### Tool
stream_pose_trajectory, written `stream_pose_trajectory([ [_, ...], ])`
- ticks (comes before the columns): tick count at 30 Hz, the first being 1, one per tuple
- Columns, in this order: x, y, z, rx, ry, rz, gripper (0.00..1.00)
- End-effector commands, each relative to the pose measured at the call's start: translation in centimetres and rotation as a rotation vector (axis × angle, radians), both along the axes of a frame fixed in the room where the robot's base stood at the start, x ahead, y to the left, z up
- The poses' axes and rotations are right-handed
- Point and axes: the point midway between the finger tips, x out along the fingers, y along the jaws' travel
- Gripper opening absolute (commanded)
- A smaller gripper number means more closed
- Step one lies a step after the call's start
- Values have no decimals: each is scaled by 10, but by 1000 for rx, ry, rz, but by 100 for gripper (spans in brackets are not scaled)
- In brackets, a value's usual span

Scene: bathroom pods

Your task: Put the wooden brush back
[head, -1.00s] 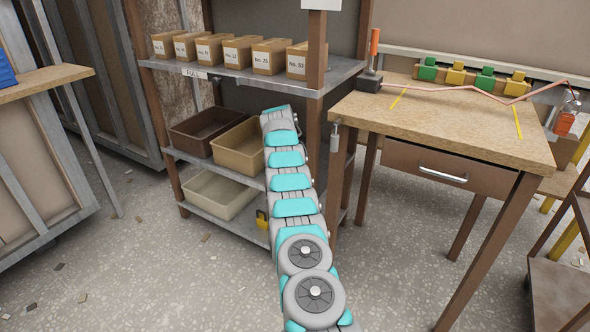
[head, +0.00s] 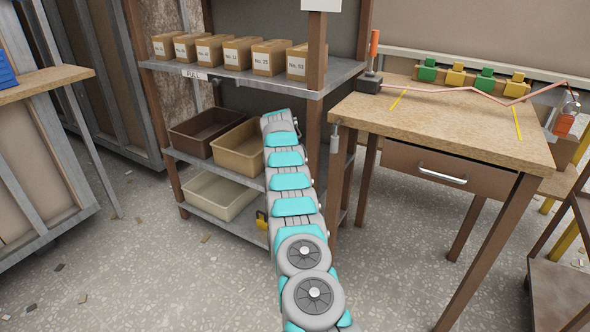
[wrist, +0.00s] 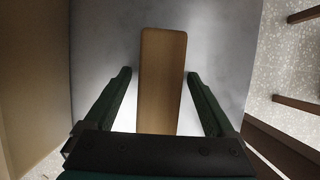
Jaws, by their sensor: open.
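The wooden brush shows in the wrist view as a long, flat, light-brown wooden piece (wrist: 162,80) with rounded corners. It lies on a grey shelf surface (wrist: 220,45). No bristles show from above. My gripper (wrist: 158,73) is open, with one dark green finger on each side of the brush and a gap on both sides. The near end of the brush is hidden behind the gripper's body. In the head view my arm reaches into the shelf rack, and its end hides the brush and gripper.
A tan bin (head: 238,146) stands left of my arm, beside a dark brown bin (head: 196,131); a cream bin (head: 218,194) is below. Numbered boxes (head: 270,57) line the upper shelf (head: 225,78). A rack post (head: 313,130) and a wooden table (head: 450,125) stand to the right.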

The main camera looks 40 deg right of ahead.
Motion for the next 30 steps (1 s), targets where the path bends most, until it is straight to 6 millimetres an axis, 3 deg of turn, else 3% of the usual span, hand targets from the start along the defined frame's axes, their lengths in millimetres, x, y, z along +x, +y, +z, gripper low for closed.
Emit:
stream_pose_trajectory([
  [4,1,0,2,-1,-2,1,90],
  [13,-5,13,33,-1,-1,1,90],
  [30,-20,49,31,0,1,2,90],
])
